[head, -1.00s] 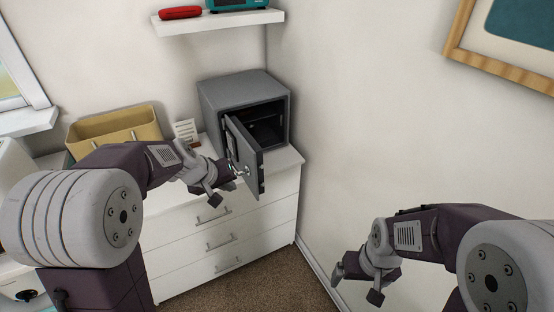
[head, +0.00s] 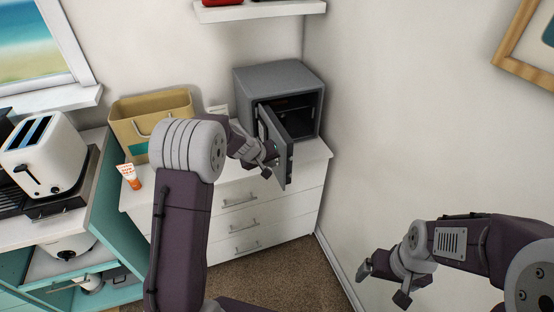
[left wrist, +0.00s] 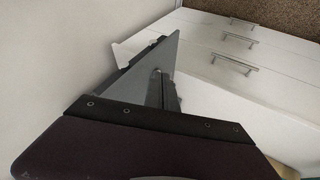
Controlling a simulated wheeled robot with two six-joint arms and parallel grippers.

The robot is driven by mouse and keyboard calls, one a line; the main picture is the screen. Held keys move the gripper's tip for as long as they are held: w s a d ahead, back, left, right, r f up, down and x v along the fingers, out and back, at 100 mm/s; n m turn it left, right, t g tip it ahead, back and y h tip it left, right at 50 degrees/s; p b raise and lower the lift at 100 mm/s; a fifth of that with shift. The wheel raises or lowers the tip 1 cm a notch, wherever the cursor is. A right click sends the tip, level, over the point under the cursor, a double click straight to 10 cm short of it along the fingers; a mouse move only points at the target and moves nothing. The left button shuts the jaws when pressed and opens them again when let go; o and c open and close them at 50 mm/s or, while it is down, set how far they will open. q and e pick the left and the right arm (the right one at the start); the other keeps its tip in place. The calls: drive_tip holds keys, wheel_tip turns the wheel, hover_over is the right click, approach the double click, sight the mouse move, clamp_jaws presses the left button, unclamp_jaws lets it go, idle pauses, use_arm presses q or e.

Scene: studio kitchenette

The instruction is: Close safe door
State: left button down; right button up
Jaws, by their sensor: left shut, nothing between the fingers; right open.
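The grey safe (head: 312,112) stands on the white drawer unit in the corner. Its door (head: 276,133) is hinged at the left and swung well open toward the front; the dark interior shows. My left gripper (head: 268,163) is shut and empty, at the left, outer side of the door. It is close to the door's face; I cannot tell whether it touches. In the left wrist view a grey wedge-shaped panel, probably the door (left wrist: 150,66), shows beyond the dark gripper body. My right gripper (head: 383,284) is open and empty, low at the right, far from the safe.
The white drawer unit (head: 270,215) has several handles on its front. A tan bag (head: 165,104), an orange-and-white tube (head: 130,177) and a white toaster (head: 45,155) stand at the left. A shelf (head: 262,11) hangs above the safe. Open floor lies in front of the drawers.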

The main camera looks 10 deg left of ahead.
use_arm(q)
drive_tip(key=shift+w+d+r+p, duration=0.1)
drive_tip(key=shift+w+d+p, duration=0.45)
drive_tip(key=shift+d, duration=0.45)
drive_tip(key=shift+w, duration=0.1)
